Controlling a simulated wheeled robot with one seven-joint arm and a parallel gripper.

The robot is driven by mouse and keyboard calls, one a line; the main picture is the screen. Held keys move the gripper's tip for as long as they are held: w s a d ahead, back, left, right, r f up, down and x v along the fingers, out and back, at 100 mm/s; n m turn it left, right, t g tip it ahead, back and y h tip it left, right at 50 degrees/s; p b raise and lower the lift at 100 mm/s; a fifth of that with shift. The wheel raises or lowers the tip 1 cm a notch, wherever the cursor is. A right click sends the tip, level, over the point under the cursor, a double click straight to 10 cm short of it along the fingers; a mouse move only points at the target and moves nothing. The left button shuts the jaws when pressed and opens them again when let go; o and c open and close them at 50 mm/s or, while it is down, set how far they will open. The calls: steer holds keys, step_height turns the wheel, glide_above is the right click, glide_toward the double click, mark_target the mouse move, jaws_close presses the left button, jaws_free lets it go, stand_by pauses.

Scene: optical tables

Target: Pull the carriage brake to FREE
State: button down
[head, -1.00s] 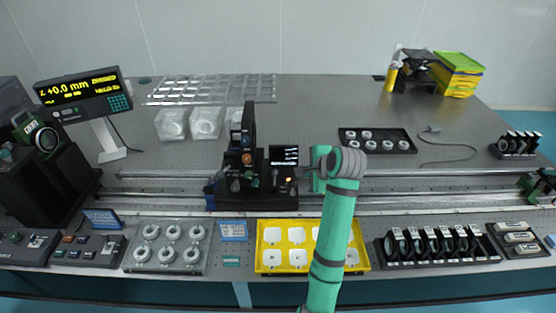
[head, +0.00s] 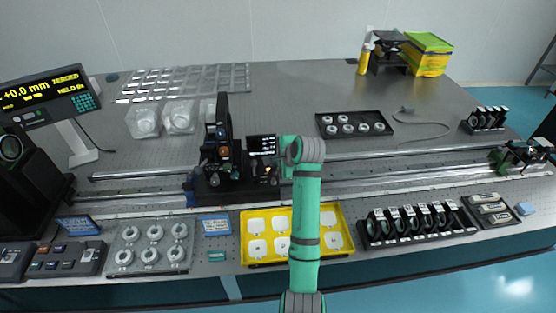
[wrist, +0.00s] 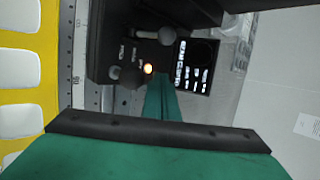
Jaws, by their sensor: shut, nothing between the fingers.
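The black carriage (head: 222,188) sits on the long rail near the middle of the bench, with a dark upright mount and knobs on it. A small lit screen (head: 261,145) stands at its right side, and it also shows in the wrist view (wrist: 196,67). In the wrist view the carriage face (wrist: 112,38) has round dark knobs (wrist: 130,76), small white markings and a glowing orange lamp (wrist: 148,68). I cannot tell which knob is the brake or read its setting. My gripper (head: 284,171) is shut and empty at the carriage's right end; its teal fingers (wrist: 160,98) point at the carriage face.
The yellow tray (head: 246,262) of white pieces lies in front of the carriage. A grey plate of rings (head: 150,247) is to its left, a black rack of round optics (head: 415,226) to its right. A readout (head: 45,94) shows +0.0 mm.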

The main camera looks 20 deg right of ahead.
mark_target(254, 168)
steer(key=x, duration=0.2)
steer(key=shift+w+f, duration=0.2)
steer(key=shift+w+a+f, duration=0.1)
steer(key=shift+w+a, duration=0.1)
steer(key=shift+a, duration=0.1)
steer(key=shift+s+a+r, duration=0.15)
steer(key=shift+a+r, duration=0.2)
steer(key=shift+a, duration=0.45)
steer(key=shift+s+a+r, duration=0.15)
steer(key=shift+a+r, duration=0.25)
steer(key=shift+a, duration=0.35)
